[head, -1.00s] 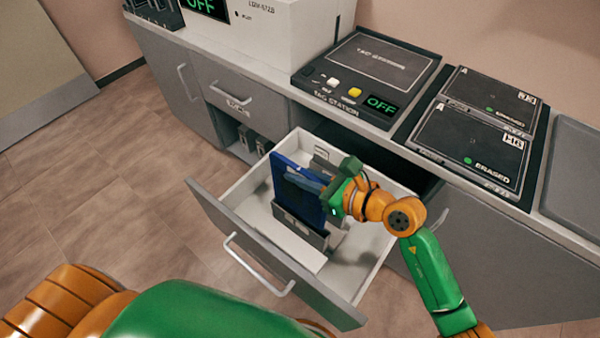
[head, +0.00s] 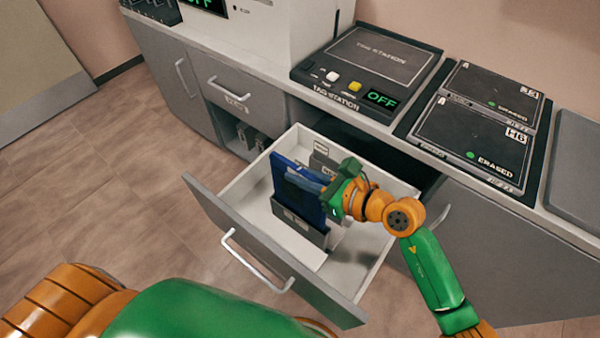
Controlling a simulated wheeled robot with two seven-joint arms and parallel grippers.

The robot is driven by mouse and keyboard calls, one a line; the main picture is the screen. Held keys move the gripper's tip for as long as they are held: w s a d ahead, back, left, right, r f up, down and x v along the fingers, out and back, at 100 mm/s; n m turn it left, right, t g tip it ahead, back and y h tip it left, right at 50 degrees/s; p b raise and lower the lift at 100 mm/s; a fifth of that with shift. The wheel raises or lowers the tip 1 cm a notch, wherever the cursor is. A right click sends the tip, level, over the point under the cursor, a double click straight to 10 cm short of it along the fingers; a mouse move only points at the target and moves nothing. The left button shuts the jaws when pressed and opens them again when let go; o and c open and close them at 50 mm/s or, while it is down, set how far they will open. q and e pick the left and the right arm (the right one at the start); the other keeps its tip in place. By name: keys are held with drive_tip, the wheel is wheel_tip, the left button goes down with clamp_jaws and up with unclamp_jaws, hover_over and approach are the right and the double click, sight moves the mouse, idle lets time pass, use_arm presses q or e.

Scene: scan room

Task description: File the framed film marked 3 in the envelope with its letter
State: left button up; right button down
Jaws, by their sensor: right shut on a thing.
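A dark blue flat panel (head: 284,178), which looks like the framed film, stands upright in the open drawer (head: 237,188). No number can be read on it. My right gripper (head: 326,187) is shut on it from the right side, and its fingers hide part of the panel. The lower part of the panel is behind a grey upright holder (head: 300,229) with a small label, too small to read. Another grey upright piece (head: 323,163) stands behind the panel. I cannot tell which of these is an envelope. My left gripper is not in view.
The counter above the drawer carries a tag station (head: 368,65) reading OFF and two black plates marked ERASED (head: 474,140). A white machine (head: 262,30) stands at the back left. The drawer's front panel (head: 275,255) sticks out over the clear floor.

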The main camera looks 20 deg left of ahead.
drive_tip(key=b, duration=0.8)
hover_over(300, 213)
drive_tip(key=shift+w+a+f, duration=0.1)
drive_tip(key=shift+w+f, duration=0.1)
drive_tip(key=shift+f, duration=2.1)
drive_tip(key=shift+w+f, duration=0.15)
drive_tip(key=shift+f, duration=2.15)
drive_tip(key=shift+f+b, duration=0.45)
drive_tip(key=shift+f, duration=0.3)
drive_tip(key=shift+f+b, duration=0.85)
drive_tip(key=shift+f, duration=0.15)
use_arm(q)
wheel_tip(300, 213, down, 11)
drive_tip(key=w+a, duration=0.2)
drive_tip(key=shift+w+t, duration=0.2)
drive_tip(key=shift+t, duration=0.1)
use_arm(e)
drive_tip(key=shift+f, duration=0.25)
drive_tip(key=c, duration=0.8)
unclamp_jaws()
drive_tip(key=shift+c, duration=0.2)
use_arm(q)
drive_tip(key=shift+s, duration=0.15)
